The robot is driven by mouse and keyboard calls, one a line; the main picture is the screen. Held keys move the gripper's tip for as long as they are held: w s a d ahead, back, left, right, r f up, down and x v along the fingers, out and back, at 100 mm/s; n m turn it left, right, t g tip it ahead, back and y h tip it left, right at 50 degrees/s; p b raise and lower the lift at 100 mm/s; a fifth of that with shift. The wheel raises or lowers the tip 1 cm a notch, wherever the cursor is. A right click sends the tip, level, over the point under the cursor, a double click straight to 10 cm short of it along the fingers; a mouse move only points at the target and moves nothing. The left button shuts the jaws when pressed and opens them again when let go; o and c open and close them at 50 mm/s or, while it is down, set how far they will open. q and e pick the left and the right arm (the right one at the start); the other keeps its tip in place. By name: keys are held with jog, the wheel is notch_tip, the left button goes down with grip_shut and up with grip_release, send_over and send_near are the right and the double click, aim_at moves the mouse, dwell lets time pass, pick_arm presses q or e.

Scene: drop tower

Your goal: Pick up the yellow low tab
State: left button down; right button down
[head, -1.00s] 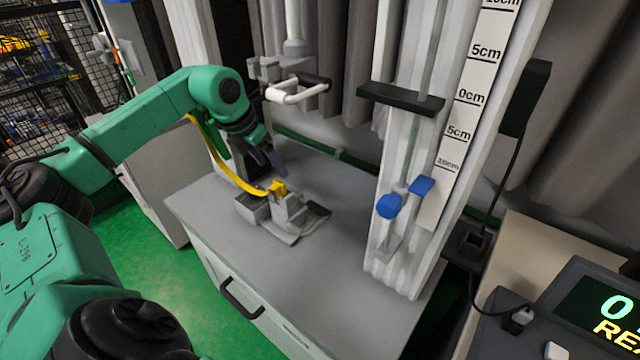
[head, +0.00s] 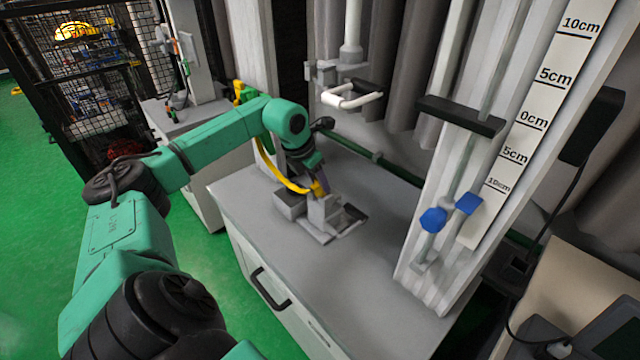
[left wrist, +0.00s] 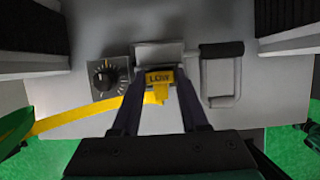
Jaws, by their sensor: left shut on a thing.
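The yellow low tab (left wrist: 159,79) reads "LOW" in the left wrist view, and a yellow strap runs from it to the left. It also shows in the head view as a small yellow piece (head: 318,188) at the grey fixture (head: 315,237) on the cabinet top. My left gripper (left wrist: 160,88) is shut on the tab, one dark finger on each side. In the head view the left gripper (head: 319,182) reaches down to the fixture; its fingertips are small there. Whether the tab is clear of its holder is hard to tell. My right gripper is not in view.
A black dial (left wrist: 107,75) sits left of the tab and a grey handle frame (left wrist: 221,72) right of it. The drop tower with its scale (head: 530,118) and blue knobs (head: 433,219) stands to the right. A white handle (head: 352,97) hangs behind. The cabinet top (head: 380,275) in front is clear.

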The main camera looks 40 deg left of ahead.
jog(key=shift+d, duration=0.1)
